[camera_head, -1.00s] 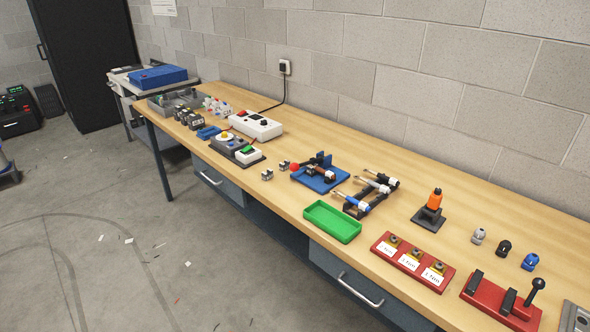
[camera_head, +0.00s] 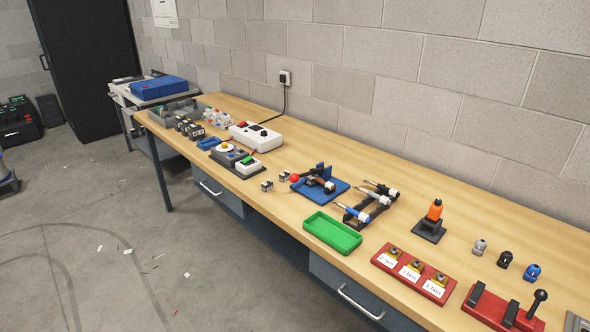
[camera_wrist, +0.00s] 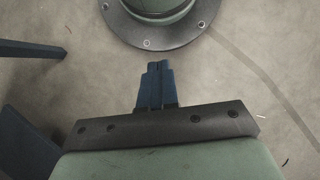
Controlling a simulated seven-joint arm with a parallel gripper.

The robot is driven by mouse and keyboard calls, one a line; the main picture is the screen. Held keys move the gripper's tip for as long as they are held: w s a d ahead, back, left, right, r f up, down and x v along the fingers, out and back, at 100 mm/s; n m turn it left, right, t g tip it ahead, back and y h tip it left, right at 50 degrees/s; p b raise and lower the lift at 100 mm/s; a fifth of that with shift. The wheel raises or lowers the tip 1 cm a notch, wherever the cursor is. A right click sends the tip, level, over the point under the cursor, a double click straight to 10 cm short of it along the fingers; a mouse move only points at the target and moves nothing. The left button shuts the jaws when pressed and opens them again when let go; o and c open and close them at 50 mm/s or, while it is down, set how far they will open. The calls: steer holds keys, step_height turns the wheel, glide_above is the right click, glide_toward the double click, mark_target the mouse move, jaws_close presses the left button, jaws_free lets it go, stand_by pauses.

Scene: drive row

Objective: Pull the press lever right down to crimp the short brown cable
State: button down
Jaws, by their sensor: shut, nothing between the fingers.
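The press (camera_head: 325,190) is a blue base plate with a dark mechanism, standing mid-bench in the head view. Its lever ends in a red knob (camera_head: 294,178) at the press's left side. A short brown piece (camera_head: 318,182), which looks like the brown cable, lies across the press; how its end is seated is too small to tell. My gripper (camera_wrist: 154,68) shows only in the wrist view. Its dark blue fingers are together, with nothing between them, over the grey floor and away from the press.
A rack (camera_head: 352,218) with several cables stands right of the press. A green tray (camera_head: 332,236) lies in front. Small metal connectors (camera_head: 267,185) sit left of the knob. Further right are a red block with labels (camera_head: 414,272) and an orange-topped stand (camera_head: 434,212).

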steer(key=w+a+r+n+t, duration=0.2)
steer(key=w+a+r, duration=0.25)
steer(key=w, duration=0.65)
steer(key=w+a+r+n+t, duration=0.25)
steer(key=w+a, duration=0.25)
steer(key=w, duration=0.6)
steer(key=w+a+r+n+t, duration=0.15)
steer(key=w+a+r, duration=0.3)
steer(key=w, duration=0.65)
steer(key=w+a+r+n+t+y, duration=0.1)
steer(key=w+a+r+n, duration=0.1)
steer(key=w+a+r, duration=0.7)
steer(key=w+a+r+n+t, duration=0.2)
steer(key=w+a+r, duration=0.4)
steer(key=r, duration=0.4)
steer(key=w+a+r+n+t+y, duration=0.1)
steer(key=w+a+r+n, duration=0.1)
steer(key=w+a+r, duration=0.55)
step_height(320, 180, up, 30)
steer(key=m+g+h, duration=0.1)
steer(key=m+g, duration=0.1)
steer(key=m, duration=0.2)
glide_above(295, 175)
steer(key=s, duration=0.3)
steer(key=f, duration=0.4)
steer(key=w+f, duration=0.1)
steer(key=f, duration=0.3)
steer(key=w+f, duration=0.1)
steer(key=f, duration=0.4)
steer(key=shift+w, duration=0.25)
